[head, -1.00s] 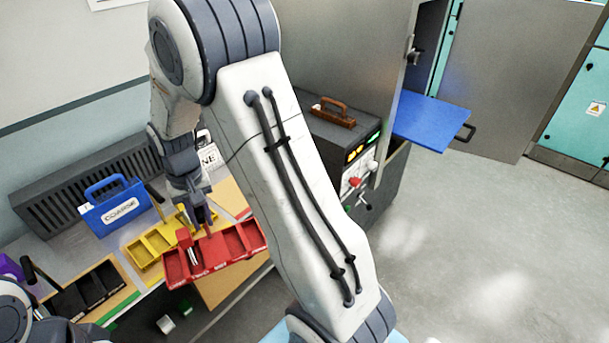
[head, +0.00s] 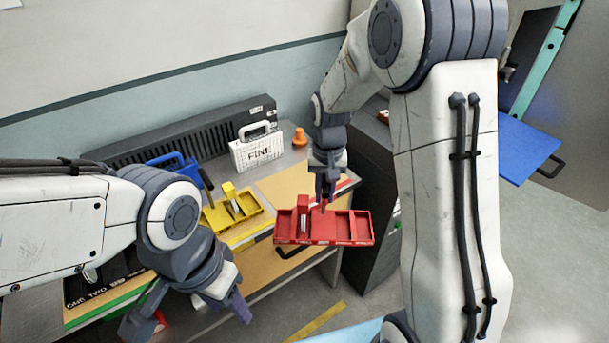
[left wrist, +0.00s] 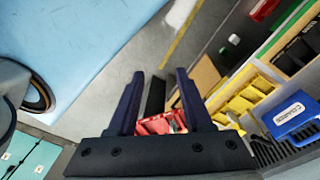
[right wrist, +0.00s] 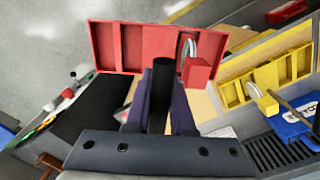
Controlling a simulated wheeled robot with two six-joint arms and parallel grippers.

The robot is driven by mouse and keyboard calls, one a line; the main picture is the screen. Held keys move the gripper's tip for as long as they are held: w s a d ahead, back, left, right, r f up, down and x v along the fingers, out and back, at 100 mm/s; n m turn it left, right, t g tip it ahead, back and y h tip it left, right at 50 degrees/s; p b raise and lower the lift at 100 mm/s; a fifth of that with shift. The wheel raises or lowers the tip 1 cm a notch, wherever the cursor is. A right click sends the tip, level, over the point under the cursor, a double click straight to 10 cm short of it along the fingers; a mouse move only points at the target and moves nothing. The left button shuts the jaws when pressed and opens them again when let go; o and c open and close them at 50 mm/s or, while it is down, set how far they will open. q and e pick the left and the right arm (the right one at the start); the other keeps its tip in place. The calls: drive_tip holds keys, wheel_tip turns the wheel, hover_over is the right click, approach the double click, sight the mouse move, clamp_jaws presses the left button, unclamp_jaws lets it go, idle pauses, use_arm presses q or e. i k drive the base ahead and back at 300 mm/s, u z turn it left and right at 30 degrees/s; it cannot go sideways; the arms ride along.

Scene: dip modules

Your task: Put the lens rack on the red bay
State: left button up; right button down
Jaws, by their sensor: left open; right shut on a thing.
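The lens rack appears to be the red compartmented tray (head: 350,240), with an upright red block holding a round lens (head: 303,215). My right gripper (head: 323,200) is above it, and in the right wrist view its fingers (right wrist: 158,105) are shut on the rack's dark upright handle (right wrist: 161,80). The rack hangs over the bench's front edge.
A yellow tray (head: 245,232) with a similar lens block sits left of the rack. A blue case (head: 165,158), a white case marked FINE (head: 258,155) and an orange knob (head: 300,138) stand behind. A dark cabinet (head: 370,235) stands right of the bench.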

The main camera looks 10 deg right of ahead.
sight(303, 180)
drive_tip(key=i, duration=0.85)
